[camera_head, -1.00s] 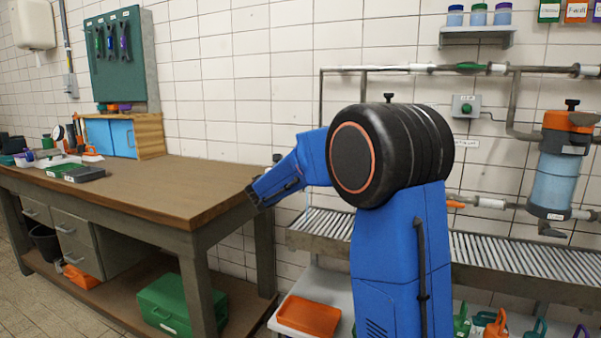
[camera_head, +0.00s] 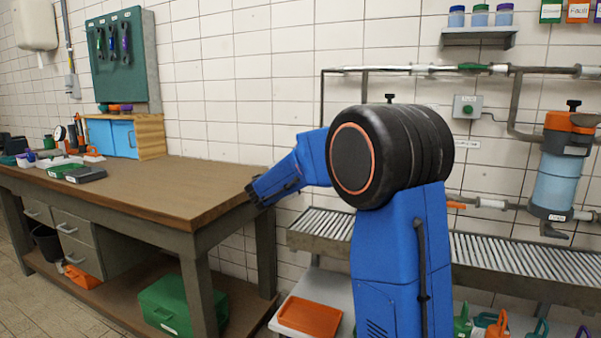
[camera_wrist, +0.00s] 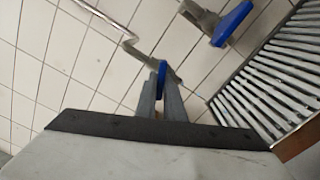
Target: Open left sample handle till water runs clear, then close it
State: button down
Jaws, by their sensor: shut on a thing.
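A blue handle (camera_wrist: 162,72) on a thin pipe shows in the middle of the wrist view. My gripper (camera_wrist: 160,88) is shut on it, with one grey finger on each side. The fingers cover part of the handle, so its exact angle is hard to tell. A second blue handle (camera_wrist: 232,24) on a grey valve body (camera_wrist: 205,18) is apart from my gripper, at the upper right. In the head view my arm hides both handles and my gripper. No running water shows in either view.
A slatted metal drain tray (camera_head: 540,265) runs along the tiled wall; its slats (camera_wrist: 262,92) are right of my gripper in the wrist view. A wooden workbench (camera_head: 180,190) stands left of my arm. A blue filter housing (camera_head: 556,180) hangs at the right.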

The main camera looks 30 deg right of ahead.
jog(key=m, duration=0.5)
dwell(0.6)
jog(key=c, duration=1.9)
grip_release()
jog(key=shift+r, duration=0.1)
jog(key=shift+o, duration=0.2)
jog(key=v, duration=1.7)
jog(key=shift+s+a, duration=0.2)
